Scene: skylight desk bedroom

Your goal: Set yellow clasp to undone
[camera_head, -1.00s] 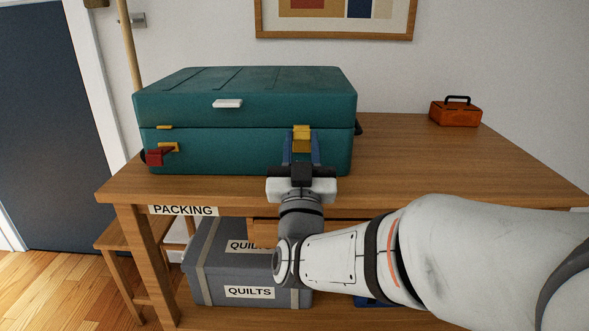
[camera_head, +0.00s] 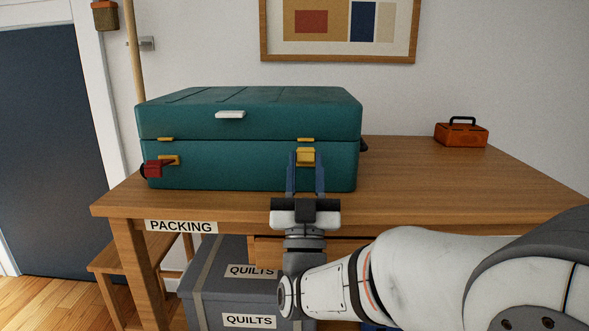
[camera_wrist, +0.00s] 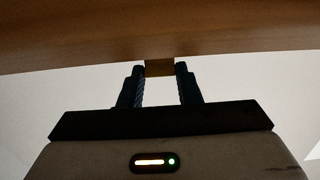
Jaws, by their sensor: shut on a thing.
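A teal case (camera_head: 215,160) lies on the wooden table with its lid down. The yellow clasp (camera_head: 305,156) is on the right of its front, below the lid seam and swung out from the case. A small yellow catch (camera_head: 306,139) shows bare at the seam above it. My gripper (camera_head: 305,161) reaches up from the front, its blue fingers on either side of the clasp, shut on it. In the wrist view a brownish-yellow piece, seemingly the clasp (camera_wrist: 159,68), sits between the fingertips (camera_wrist: 160,74).
A red clasp (camera_head: 153,169) sticks out at the case's front left, under another bare yellow catch (camera_head: 166,139). The lid has a white handle (camera_head: 230,114). An orange box (camera_head: 461,134) stands at the back right. The table (camera_head: 430,180) is clear between.

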